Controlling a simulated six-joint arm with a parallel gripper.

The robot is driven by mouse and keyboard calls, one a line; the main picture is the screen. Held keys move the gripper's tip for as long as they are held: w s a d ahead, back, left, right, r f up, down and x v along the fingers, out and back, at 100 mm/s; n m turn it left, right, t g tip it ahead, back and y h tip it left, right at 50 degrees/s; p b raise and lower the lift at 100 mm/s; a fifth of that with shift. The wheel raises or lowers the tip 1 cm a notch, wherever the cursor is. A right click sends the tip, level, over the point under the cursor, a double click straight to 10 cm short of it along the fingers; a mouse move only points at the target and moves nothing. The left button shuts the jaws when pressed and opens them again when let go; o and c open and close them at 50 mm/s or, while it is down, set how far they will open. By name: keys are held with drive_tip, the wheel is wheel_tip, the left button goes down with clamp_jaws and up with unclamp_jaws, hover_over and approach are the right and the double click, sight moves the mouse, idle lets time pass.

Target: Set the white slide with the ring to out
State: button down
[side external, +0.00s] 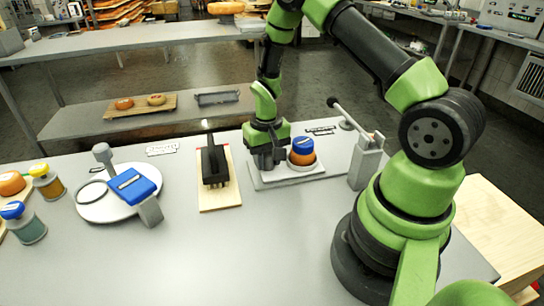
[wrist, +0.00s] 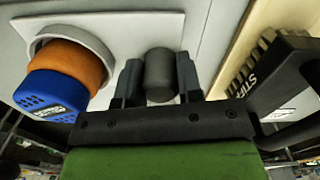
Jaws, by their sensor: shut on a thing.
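The white slide (side external: 312,172) lies on a pale plate on the table, just right of the middle. It also shows in the wrist view (wrist: 120,25). Its white ring (wrist: 92,32) stands around the base of an orange piece (wrist: 75,58) with a blue top (wrist: 50,92). My gripper (side external: 268,160) is on the left part of the slide, beside the ring. In the wrist view my gripper (wrist: 160,85) is shut on a dark grey upright knob (wrist: 159,70), with one finger on each side. The lower part of the knob is hidden in the side view.
A black brush (side external: 213,163) on a wooden board (side external: 220,196) stands close left of my gripper. A lever (side external: 350,117) on a grey post (side external: 367,163) stands to the right. A white disc (side external: 95,207) with a blue block (side external: 135,185) is farther left. The front table is clear.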

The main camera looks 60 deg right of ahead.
drive_tip(key=c, duration=0.8)
unclamp_jaws()
drive_tip(key=shift+w+a, duration=0.15)
drive_tip(key=shift+w, duration=0.05)
wheel_tip(320, 180, up, 10)
drive_tip(key=shift+a+r, duration=0.15)
drive_tip(key=shift+r, duration=0.2)
drive_tip(key=s+a+r+n+t, duration=0.1)
drive_tip(key=s+a+r+t, duration=0.15)
drive_tip(key=r, duration=0.25)
drive_tip(key=s+a+r+t, duration=0.1)
drive_tip(key=s+a+r, duration=0.2)
drive_tip(key=r, duration=0.3)
drive_tip(key=s+a+r+n+t, duration=0.1)
drive_tip(key=s+a+r+t, duration=0.15)
drive_tip(key=r, duration=0.25)
drive_tip(key=s+a, duration=0.1)
drive_tip(key=s, duration=0.1)
drive_tip(key=s+a+r+y, duration=0.1)
drive_tip(key=s, duration=0.2)
drive_tip(key=s+a+r+t+y, duration=0.1)
drive_tip(key=s+a, duration=0.1)
drive_tip(key=shift+s+a+n, duration=0.1)
drive_tip(key=shift+s+n, duration=0.2)
drive_tip(key=shift+n, duration=0.1)
